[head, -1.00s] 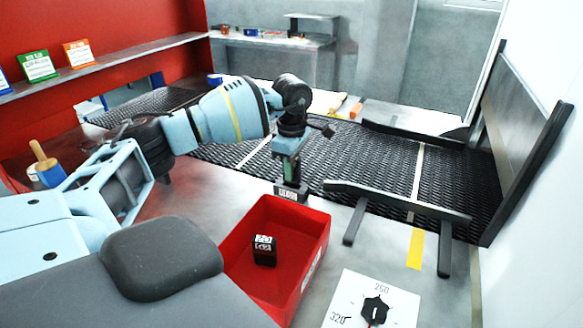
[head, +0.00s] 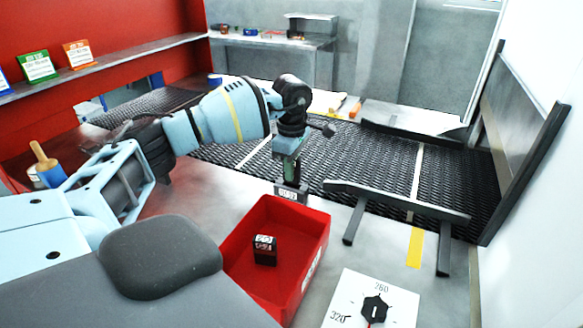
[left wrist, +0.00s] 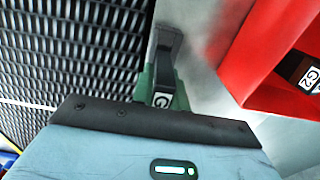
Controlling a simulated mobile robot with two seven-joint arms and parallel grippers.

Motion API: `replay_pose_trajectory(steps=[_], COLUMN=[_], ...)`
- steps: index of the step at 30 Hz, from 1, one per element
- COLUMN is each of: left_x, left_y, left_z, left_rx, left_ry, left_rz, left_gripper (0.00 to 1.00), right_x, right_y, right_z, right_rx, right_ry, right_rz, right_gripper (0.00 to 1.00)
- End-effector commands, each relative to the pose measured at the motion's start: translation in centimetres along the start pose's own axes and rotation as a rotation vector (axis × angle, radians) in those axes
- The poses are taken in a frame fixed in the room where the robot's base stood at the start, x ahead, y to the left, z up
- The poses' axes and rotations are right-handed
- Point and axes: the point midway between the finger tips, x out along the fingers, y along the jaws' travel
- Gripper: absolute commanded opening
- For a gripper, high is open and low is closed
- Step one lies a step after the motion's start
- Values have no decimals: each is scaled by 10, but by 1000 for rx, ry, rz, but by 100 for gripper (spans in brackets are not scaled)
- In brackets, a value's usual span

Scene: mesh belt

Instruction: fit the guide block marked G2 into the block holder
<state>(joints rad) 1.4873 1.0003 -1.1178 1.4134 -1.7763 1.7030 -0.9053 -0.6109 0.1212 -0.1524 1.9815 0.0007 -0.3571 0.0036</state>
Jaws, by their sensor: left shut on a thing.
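My left gripper (head: 290,170) points down at the near edge of the mesh belt, just behind the red bin. It is shut on a small dark block (left wrist: 162,100) between its green fingers. The block's white label shows a G in the left wrist view; the rest is hidden. A dark upright piece (left wrist: 168,45) shows just beyond the fingers; I cannot tell whether it is the block holder or touches the block. Another dark block (head: 264,250) sits in the red bin, and its label reads G2 in the left wrist view (left wrist: 308,78). My right gripper is not in view.
The red bin (head: 316,235) stands on the metal table in front of my gripper. A black rail (head: 400,197) on legs stands to the right, beside the mesh belt (head: 345,165). A dial plate (head: 352,290) lies front right. A wooden-handled tool (head: 40,155) stands far left.

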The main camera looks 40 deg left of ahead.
Motion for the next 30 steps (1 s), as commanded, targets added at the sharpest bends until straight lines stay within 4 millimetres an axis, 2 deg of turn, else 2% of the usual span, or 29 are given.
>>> replay_pose_trajectory(steps=[30], left_x=[19], left_y=[0], left_z=[0], left_rx=[-1], left_ry=[1], left_rz=[-1], left_gripper=[0], right_x=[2], right_y=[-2], right_z=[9], right_rx=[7], right_ry=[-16], right_rz=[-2], right_gripper=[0])
